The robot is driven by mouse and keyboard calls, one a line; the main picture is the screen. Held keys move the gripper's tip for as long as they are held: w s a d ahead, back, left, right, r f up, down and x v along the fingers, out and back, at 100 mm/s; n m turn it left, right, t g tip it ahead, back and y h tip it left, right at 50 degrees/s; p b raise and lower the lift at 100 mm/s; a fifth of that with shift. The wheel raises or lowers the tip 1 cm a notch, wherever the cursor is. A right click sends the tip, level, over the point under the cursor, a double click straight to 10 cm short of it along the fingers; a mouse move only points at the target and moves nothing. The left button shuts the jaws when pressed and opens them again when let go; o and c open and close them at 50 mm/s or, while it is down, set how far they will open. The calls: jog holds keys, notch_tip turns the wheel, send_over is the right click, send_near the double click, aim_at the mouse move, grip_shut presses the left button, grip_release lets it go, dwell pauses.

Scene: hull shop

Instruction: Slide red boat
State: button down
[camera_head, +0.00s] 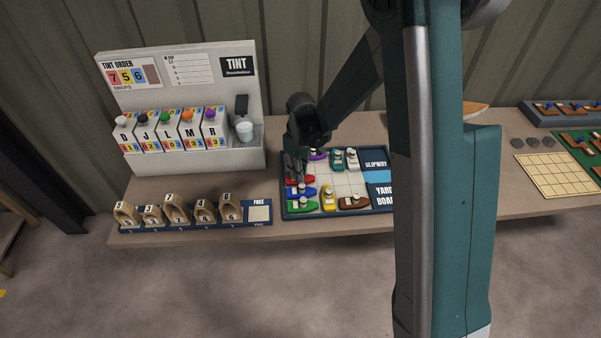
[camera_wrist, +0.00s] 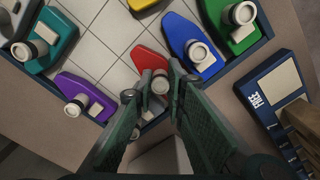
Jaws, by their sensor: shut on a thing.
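The red boat (camera_head: 306,182) sits at the left edge of the gridded yard board (camera_head: 384,206). In the wrist view the red boat's pointed end (camera_wrist: 146,59) shows ahead of the fingers, and its white post stands between the fingertips. My gripper (camera_head: 296,176) reaches down over the red boat from above and is shut on it; in the wrist view its fingertips (camera_wrist: 158,82) flank the post. The fingers and wrist hide part of the boat. The slipway (camera_head: 376,163) label is at the board's right side.
The blue boat (camera_head: 302,192) lies just in front of the red one, with the green boat (camera_head: 302,206) beyond it. The purple boat (camera_wrist: 84,101) is on the other side. Yellow (camera_head: 328,201) and brown (camera_head: 354,202) boats stand right of these. Bare squares lie in the board's middle.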

jog(key=shift+d, duration=0.1)
jog(key=d+b, duration=0.3)
jog(key=d, duration=2.8)
jog(key=shift+d+b, duration=0.15)
jog(key=shift+b, duration=0.25)
jog(key=c, duration=2.3)
grip_release()
jog(key=shift+d, duration=0.15)
jog(key=shift+a, duration=0.2)
jog(key=shift+r, duration=0.1)
jog(key=shift+r, duration=0.4)
jog(key=shift+d+r, duration=0.1)
jog(key=shift+r, duration=5.45)
